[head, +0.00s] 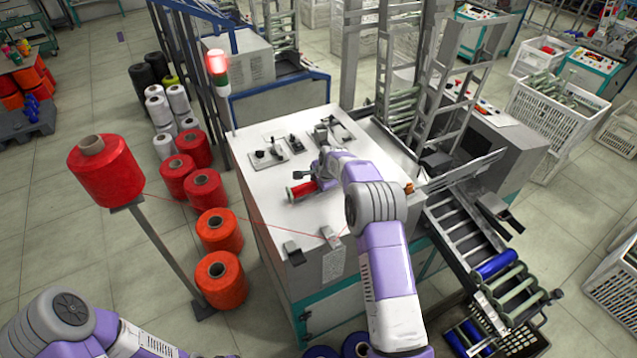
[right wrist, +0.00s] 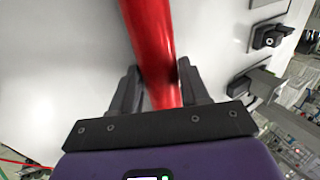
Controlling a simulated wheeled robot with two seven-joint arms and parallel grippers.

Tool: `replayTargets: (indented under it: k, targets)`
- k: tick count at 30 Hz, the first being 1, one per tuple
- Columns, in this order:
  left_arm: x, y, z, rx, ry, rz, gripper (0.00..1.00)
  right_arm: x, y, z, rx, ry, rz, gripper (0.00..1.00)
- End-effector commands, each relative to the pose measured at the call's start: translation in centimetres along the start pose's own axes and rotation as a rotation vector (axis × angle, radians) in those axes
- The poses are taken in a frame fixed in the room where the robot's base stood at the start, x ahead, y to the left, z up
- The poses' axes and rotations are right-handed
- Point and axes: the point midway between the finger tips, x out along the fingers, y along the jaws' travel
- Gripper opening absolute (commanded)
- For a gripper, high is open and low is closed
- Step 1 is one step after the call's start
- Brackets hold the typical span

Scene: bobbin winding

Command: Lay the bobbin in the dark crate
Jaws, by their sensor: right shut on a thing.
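The red bobbin (head: 303,190) is over the white top of the winding machine, near its left side. My right gripper (head: 315,178) is shut on it. In the right wrist view, the red bobbin (right wrist: 150,40) runs between the two fingers of the gripper (right wrist: 157,75). I cannot tell whether the bobbin touches the machine top. The dark crate (head: 541,335) is at the bottom right, below the roller chute, partly cut by the frame edge. Blue bobbins (head: 466,336) show in it. My left arm enters at the lower left; its gripper is out of view.
The machine top (head: 250,180) carries small fixtures (head: 268,153). A red cone (head: 105,170) stands on a post, with red thread running to the machine. A sloping roller chute (head: 465,225) holds a blue bobbin (head: 495,264). White crates (head: 555,110) stand at the right.

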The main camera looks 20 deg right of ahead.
Motion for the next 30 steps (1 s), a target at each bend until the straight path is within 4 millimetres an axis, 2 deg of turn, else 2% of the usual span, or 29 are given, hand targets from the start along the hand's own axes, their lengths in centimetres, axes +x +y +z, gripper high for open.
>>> replayTargets:
  k: [4, 5, 9, 20, 26, 30]
  targets:
    - [0.4, -0.1, 0.0, 0.0, 0.0, 0.0, 0.38, 0.3, 0.1, 0.0, 0.0, 0.0, -0.001, 0.1]
    - [0.3, -0.1, 0.0, 0.0, 0.0, 0.0, 0.38, 0.3, 0.2, 0.0, 0.0, 0.0, 0.0, 0.48]
    - [0.2, -0.1, 0.0, 0.0, 0.0, 0.0, 0.38, 0.2, 0.1, 0.0, 0.0, 0.0, 0.0, 0.7]
    - [-0.1, 0.1, 0.0, 0.0, 0.0, 0.0, 0.38, -0.2, -0.1, 0.0, 0.0, 0.0, 0.001, 0.71]
    - [0.4, -0.2, 0.0, 0.0, 0.0, 0.0, 0.38, -3.0, -0.1, 0.0, -0.001, 0.001, -0.003, 0.71]
    - [0.8, -0.3, 0.0, 0.0, 0.0, 0.0, 0.38, -6.0, -0.1, 0.0, -0.001, 0.001, -0.004, 0.71]
